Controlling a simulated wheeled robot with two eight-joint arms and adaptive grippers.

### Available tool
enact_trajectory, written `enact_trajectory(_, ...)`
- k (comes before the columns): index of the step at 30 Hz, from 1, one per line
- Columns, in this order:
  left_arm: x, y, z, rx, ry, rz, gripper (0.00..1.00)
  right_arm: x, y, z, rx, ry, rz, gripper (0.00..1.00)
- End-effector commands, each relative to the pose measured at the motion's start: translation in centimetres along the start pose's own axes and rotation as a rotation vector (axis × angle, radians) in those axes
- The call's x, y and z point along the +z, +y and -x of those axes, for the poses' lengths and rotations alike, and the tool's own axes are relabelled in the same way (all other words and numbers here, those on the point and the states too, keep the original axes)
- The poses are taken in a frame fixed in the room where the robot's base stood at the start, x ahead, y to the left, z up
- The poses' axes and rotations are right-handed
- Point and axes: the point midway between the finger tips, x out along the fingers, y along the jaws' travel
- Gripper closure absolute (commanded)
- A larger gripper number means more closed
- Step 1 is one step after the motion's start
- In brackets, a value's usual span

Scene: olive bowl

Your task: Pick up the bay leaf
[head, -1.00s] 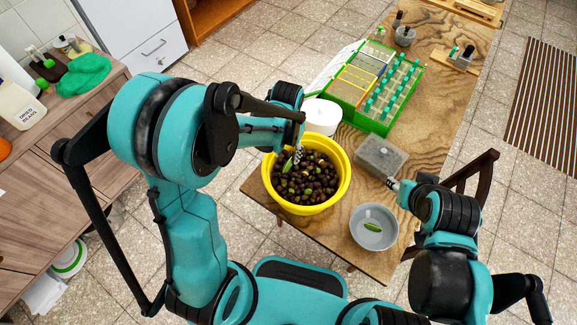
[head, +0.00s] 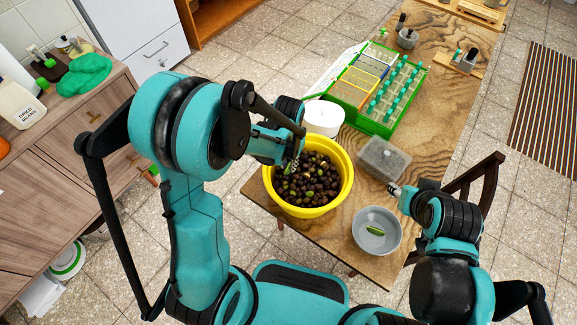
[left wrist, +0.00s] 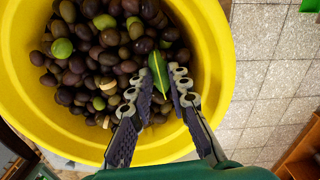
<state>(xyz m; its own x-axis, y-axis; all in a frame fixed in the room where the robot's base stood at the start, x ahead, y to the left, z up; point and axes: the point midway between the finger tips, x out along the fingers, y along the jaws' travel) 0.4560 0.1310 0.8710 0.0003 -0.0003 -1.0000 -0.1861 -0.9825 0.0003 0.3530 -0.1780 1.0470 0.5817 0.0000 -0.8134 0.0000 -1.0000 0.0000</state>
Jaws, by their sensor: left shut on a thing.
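The yellow bowl (head: 340,190) is filled with dark and green olives (head: 308,183); it also shows in the left wrist view (left wrist: 212,60). A green bay leaf (left wrist: 158,72) is between the fingertips of my left gripper (left wrist: 163,80), which is shut on it. In the head view my left gripper (head: 294,163) is over the left part of the bowl, and the leaf is hard to make out. Another green leaf (head: 375,230) lies in the grey bowl (head: 364,244). My right gripper (head: 396,189) is beside the clear box; its jaw opening is too small to tell.
A clear box (head: 382,160) stands right of the yellow bowl. A white round container (head: 323,117) and a green-framed rack (head: 375,127) stand behind it. The wooden table (head: 440,110) has bare room at its right. A chair (head: 480,185) stands at the table's right edge.

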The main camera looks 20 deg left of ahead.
Motion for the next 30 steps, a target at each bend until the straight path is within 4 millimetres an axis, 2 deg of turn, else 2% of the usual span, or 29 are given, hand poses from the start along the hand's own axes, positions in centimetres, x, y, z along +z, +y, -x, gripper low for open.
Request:
enact_trajectory(8, 0.0, 0.0, 0.8, 0.000, 0.000, 0.000, 0.91, -0.2, 0.0, 0.3, 0.000, 0.000, 0.000, 0.60)
enact_trajectory(11, 0.0, 0.0, 2.0, 0.000, 0.000, 0.000, 0.91, -0.5, 0.0, 0.8, 0.000, 0.000, 0.000, 0.60)
enact_trajectory(15, 0.0, 0.0, 4.8, 0.000, 0.000, 0.000, 0.91, -1.2, 0.0, 1.7, 0.000, 0.000, 0.000, 0.60)
enact_trajectory(24, 1.4, 7.0, 8.5, 0.000, 0.000, -0.007, 0.91, -2.2, 0.0, 3.1, 0.000, 0.000, 0.000, 0.60)
enact_trajectory(30, 1.9, 10.2, 10.3, 0.000, 0.000, -0.004, 0.91, -2.6, 0.0, 3.7, 0.000, 0.000, 0.000, 0.60)
